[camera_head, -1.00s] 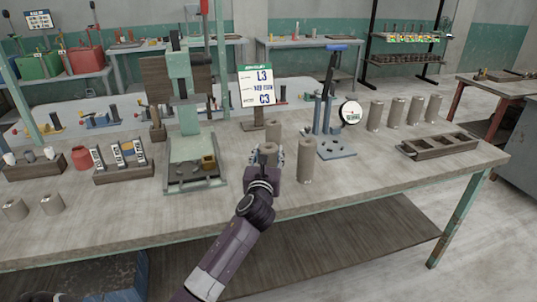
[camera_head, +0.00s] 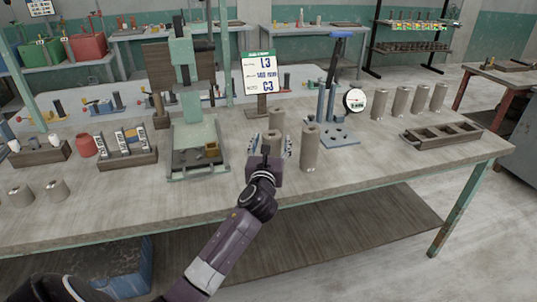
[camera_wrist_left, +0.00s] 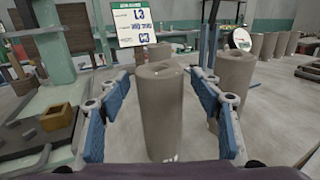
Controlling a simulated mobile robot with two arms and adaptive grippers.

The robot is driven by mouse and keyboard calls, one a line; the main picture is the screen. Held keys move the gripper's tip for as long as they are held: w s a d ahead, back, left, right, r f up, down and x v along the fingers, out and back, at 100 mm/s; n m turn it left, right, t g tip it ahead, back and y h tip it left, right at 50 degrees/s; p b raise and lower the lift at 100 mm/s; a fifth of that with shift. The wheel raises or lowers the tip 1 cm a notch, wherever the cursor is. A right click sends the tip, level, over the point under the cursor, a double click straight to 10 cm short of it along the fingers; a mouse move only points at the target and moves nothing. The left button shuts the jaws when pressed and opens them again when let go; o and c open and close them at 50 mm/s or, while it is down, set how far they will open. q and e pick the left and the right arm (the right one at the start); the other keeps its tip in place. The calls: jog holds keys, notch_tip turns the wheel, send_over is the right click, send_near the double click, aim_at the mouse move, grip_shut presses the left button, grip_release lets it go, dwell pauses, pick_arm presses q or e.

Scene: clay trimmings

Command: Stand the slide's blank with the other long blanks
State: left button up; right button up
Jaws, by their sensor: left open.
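My left gripper (camera_head: 270,146) is open, its blue-padded fingers on either side of a grey upright cylinder (camera_head: 272,138). In the left wrist view this cylinder (camera_wrist_left: 163,115) stands between the fingers, with visible gaps to both. A second tall cylinder (camera_head: 277,118) stands just behind it, and a third (camera_head: 310,148) stands to its right, partly behind a finger in the left wrist view (camera_wrist_left: 235,85). Several long grey blanks (camera_head: 401,103) stand in a row at the bench's right rear. I cannot tell which thing is the slide. My right gripper is out of view.
A green press (camera_head: 190,145) stands left of the gripper. A blue gauge stand (camera_head: 338,138) with a dial (camera_head: 355,101) and a sign (camera_head: 260,75) stand behind. A dark compartment tray (camera_head: 445,136) lies right. The bench front is mostly clear.

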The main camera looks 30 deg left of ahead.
pick_arm(q)
jog(key=v, duration=1)
jog(key=shift+s, duration=0.3)
jog(key=shift+d+r, duration=0.1)
